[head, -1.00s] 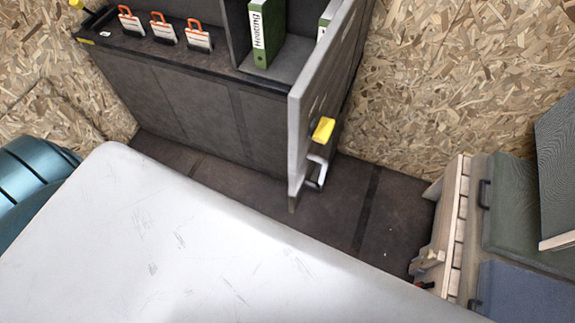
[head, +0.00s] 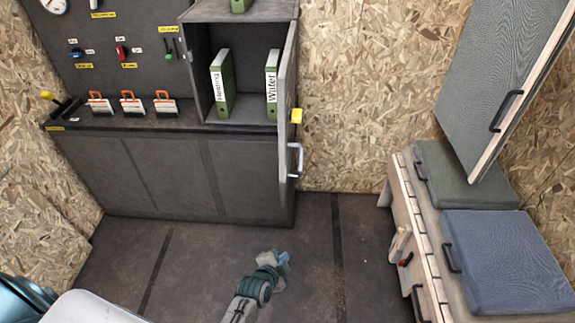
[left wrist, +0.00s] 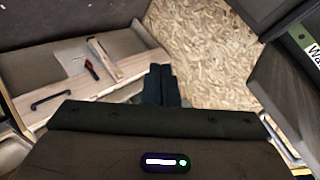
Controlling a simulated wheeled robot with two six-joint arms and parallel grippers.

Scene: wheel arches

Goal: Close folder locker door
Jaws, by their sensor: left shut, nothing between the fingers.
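The grey folder locker (head: 244,14) stands on the dark cabinet, with two green folders, Heating (head: 221,88) and Water (head: 271,85), inside. Its grey door (head: 287,95) is open and seen nearly edge-on at the right side. A yellow tag (head: 297,116) and a light handle (head: 296,160) sit on the door's outer side. My left gripper (head: 280,259) is shut and empty, in front of and below the door, apart from it. Its dark fingers are together in the left wrist view (left wrist: 161,84), where part of the Water folder (left wrist: 308,42) shows at right. My right gripper is not seen.
Orange-handled switches (head: 132,104) line the cabinet ledge. At right, a wooden bench (head: 401,200) carries a green cushion (head: 460,176) and a blue cushion (head: 515,260), with a raised panel (head: 495,75) above. The dark floor (head: 200,262) before the cabinet is clear.

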